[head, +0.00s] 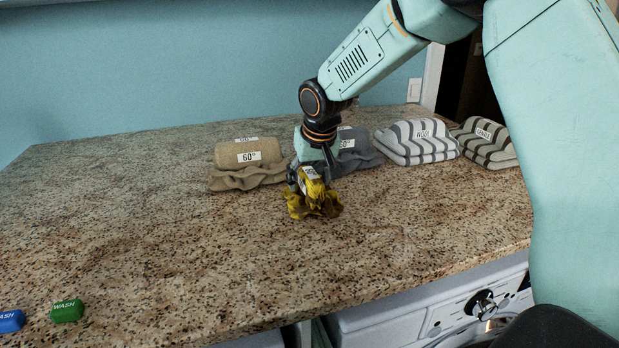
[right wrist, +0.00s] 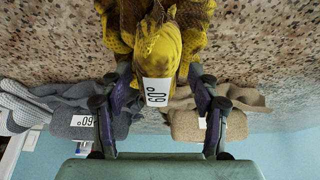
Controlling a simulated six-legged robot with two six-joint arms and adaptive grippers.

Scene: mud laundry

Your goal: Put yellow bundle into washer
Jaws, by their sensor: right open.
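The yellow bundle (head: 318,203) sits on the speckled countertop, crumpled at its base, with a white 60° label on it. My right gripper (head: 308,172) is over the bundle from above. In the right wrist view, which is upside down, the bundle (right wrist: 158,45) lies between the spread fingers (right wrist: 158,76); whether either finger touches it is hard to tell. The jaws are open. The white washer (head: 375,317) stands under the counter at the lower right, with a control panel and a dark knob; its drum is not visible. My left gripper is out of view.
A tan bundle (head: 248,168) lies to the left and a grey one (head: 362,158) behind to the right. Striped wool (head: 416,143) and darker striped (head: 486,143) bundles lie farther right. Green (head: 67,311) and blue (head: 10,321) wash blocks are front left. The counter's left middle is clear.

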